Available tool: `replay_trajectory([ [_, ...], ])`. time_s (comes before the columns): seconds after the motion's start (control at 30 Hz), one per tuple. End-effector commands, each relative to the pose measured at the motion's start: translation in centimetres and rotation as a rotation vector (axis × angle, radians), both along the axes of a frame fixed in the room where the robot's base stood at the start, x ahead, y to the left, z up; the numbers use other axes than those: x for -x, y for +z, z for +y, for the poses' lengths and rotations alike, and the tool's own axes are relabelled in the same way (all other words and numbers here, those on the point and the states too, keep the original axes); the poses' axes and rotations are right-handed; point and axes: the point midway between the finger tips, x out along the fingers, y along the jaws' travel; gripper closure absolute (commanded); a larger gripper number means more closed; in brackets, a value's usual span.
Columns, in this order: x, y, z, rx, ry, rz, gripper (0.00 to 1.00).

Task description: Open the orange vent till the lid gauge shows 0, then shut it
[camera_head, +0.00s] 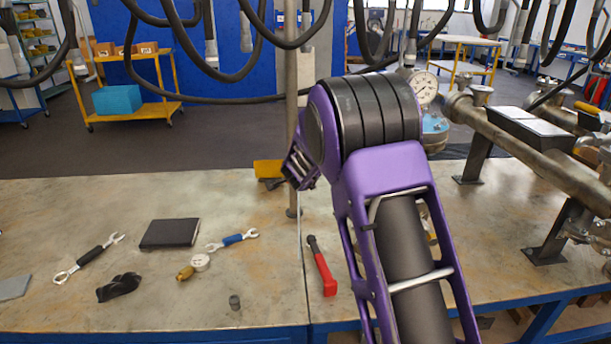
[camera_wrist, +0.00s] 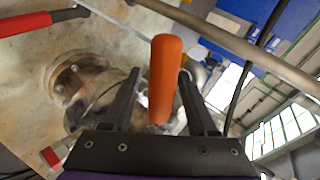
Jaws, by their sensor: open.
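The orange vent handle (camera_wrist: 166,75) stands upright in the middle of the wrist view, between the two fingers of my gripper (camera_wrist: 159,73). The fingers are apart, one on each side of the handle, and I see no clear contact. The handle's lower end is close to the gripper body. A flanged metal part (camera_wrist: 78,85) shows behind the left finger. In the head view, a round white gauge (camera_head: 423,87) sits above a bluish vessel part (camera_head: 433,130), just right of my arm. Its reading is too small to tell. My arm hides the vent and fingertips there.
A red-handled hammer (camera_head: 322,267) lies left of my arm. Wrenches (camera_head: 88,259), a black book (camera_head: 170,233) and a loose gauge (camera_head: 200,262) lie on the bench (camera_head: 60,205). A pipe run (camera_head: 540,147) on stands is at right. Black hoses (camera_head: 230,75) hang overhead.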

Motion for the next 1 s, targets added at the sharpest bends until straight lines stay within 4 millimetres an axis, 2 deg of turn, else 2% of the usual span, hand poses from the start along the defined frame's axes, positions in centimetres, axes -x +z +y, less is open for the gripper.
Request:
replay_trajectory([
  [0.17, 1.6, 1.3, 0.3, -0.001, 0.001, -0.003, 0.41],
  [0.7, 11.7, 7.9, 2.0, -0.002, 0.002, -0.002, 0.41],
  [0.83, 13.3, 8.9, 2.3, 0.0, 0.003, -0.001, 0.41],
  [1.0, 14.3, 9.3, 2.4, -0.001, 0.002, 0.0, 0.41],
])
